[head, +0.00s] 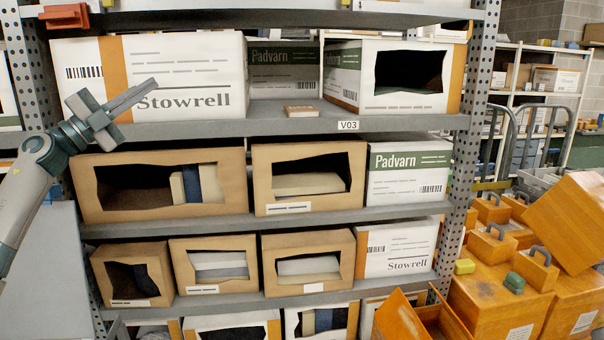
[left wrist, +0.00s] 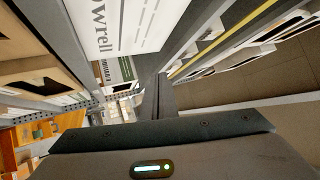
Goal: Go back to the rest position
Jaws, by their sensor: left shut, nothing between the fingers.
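My left gripper (head: 146,91) shows at the left of the head view, in front of the white Stowrell box (head: 190,75) on the upper shelf. Its fingers are together with nothing between them, pointing up and to the right. In the left wrist view the shut fingers (left wrist: 158,95) stick out past the gripper body, and part of the white box shows beyond them. I cannot tell the exact gap between the fingers and the box. My right gripper is in neither view.
A grey metal rack (head: 290,219) holds cardboard boxes with torn openings. A small tan item (head: 300,111) lies on the V03 shelf. Orange cases (head: 500,275) are piled at the lower right. A cart with grey handles (head: 543,120) stands behind them.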

